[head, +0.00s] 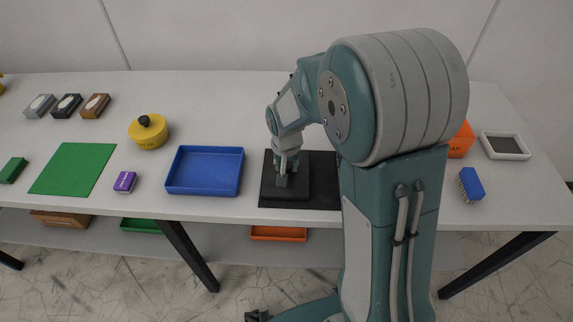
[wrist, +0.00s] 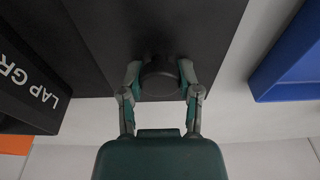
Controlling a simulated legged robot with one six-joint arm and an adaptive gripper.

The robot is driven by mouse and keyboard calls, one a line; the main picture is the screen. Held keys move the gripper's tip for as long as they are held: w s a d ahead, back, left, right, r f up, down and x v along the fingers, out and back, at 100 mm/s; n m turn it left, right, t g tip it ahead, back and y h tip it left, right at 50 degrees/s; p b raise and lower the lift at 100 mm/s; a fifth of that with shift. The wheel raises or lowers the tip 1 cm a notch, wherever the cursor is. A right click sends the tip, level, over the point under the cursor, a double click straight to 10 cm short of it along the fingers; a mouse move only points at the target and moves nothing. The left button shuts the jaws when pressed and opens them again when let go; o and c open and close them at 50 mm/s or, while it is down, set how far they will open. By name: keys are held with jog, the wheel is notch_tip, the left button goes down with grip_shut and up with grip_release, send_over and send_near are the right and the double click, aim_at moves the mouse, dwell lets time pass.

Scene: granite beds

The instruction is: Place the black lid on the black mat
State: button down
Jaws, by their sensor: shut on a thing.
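The black lid (head: 301,187) is a dark square plate with a round knob, lying level over the left part of the black mat (head: 324,168). My gripper (head: 285,179) comes down from above and is shut on the knob. In the wrist view the knob (wrist: 160,76) sits between both fingers of my gripper (wrist: 161,88), and the lid (wrist: 200,30) spreads out beyond it. The mat (wrist: 80,62) shows to the left of the lid there. My arm hides the mat's right part in the head view. I cannot tell whether the lid touches the mat.
A blue tray (head: 205,170) stands just left of the mat. A purple block (head: 125,181), a yellow pot (head: 149,132) and a green mat (head: 75,168) are farther left. An orange box (head: 461,141), a blue brush (head: 470,184) and a white tray (head: 504,146) are right of my arm.

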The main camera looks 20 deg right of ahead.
aim_at(287, 169)
jog(key=shift+c, duration=1.5)
grip_release()
jog(key=shift+d+f, duration=0.15)
jog(key=shift+d, duration=0.05)
jog(key=shift+a, duration=0.15)
jog(key=shift+r, duration=0.5)
notch_tip(287, 169, up, 10)
jog(key=s+r, duration=0.1)
jog(key=s, duration=0.1)
jog(key=s+r+n+t, duration=0.1)
jog(key=s+r, duration=0.3)
jog(key=s, duration=0.5)
jog(key=s+d+r+n+t, duration=0.1)
jog(key=s+r+n+t, duration=0.1)
jog(key=s, duration=0.8)
notch_tip(287, 169, up, 2)
jog(key=shift+s+r+n+t, duration=0.1)
jog(key=shift+s+n+t, duration=0.15)
jog(key=shift+t, duration=0.25)
